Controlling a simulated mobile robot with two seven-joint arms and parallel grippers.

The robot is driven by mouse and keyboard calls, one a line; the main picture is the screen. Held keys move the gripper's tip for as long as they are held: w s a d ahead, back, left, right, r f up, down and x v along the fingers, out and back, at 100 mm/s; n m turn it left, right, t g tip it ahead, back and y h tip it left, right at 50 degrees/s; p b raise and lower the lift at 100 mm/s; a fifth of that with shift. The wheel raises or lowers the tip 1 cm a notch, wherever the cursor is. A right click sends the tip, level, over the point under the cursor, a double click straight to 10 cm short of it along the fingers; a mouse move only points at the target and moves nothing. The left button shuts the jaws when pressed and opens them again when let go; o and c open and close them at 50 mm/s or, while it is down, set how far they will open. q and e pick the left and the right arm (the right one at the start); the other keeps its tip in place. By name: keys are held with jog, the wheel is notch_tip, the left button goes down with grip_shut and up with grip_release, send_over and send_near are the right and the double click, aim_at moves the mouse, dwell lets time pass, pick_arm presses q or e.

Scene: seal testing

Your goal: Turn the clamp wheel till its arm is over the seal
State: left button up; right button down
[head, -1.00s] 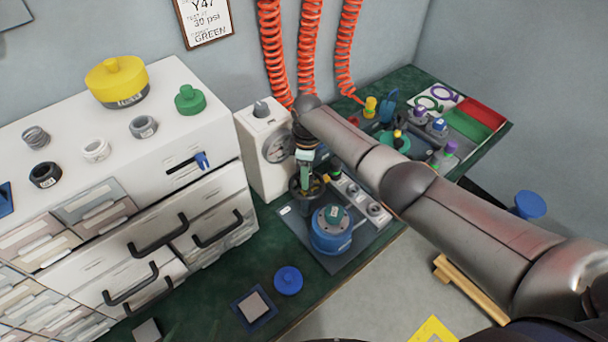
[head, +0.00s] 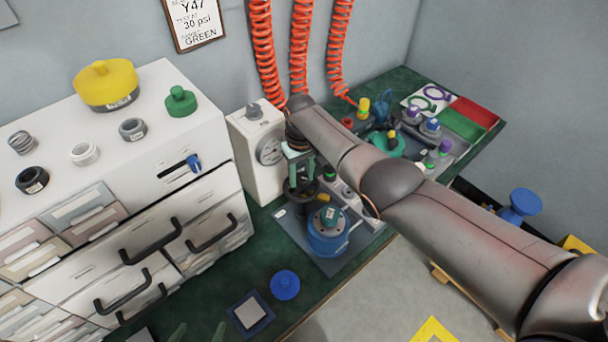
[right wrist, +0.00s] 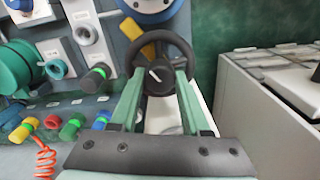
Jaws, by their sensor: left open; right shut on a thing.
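The black clamp wheel (right wrist: 187,49) shows in the right wrist view, its rim around a dark hub with a white pointer. It also shows in the head view, partly hidden by my right gripper (head: 299,172). My right gripper (right wrist: 161,78) is shut on the wheel, with a green finger at each side. An orange-yellow clamp arm (right wrist: 132,29) sticks out from under the wheel, towards the blue pot (head: 328,240). I cannot tell whether it lies over the seal, which I cannot make out. My left gripper (head: 198,334) is open and empty at the bottom edge.
A white box with a gauge (head: 269,150) stands behind the wheel. The white drawer cabinet (head: 160,135) stands to the left. A blue knobbed disc (head: 285,285) lies on the green bench. Knobs and coloured fittings (right wrist: 72,125) are near my right gripper.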

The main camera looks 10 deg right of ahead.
jog(key=m, duration=0.5)
jog(key=shift+m, duration=0.4)
dwell(0.3)
jog(key=shift+c, duration=1.8)
grip_release()
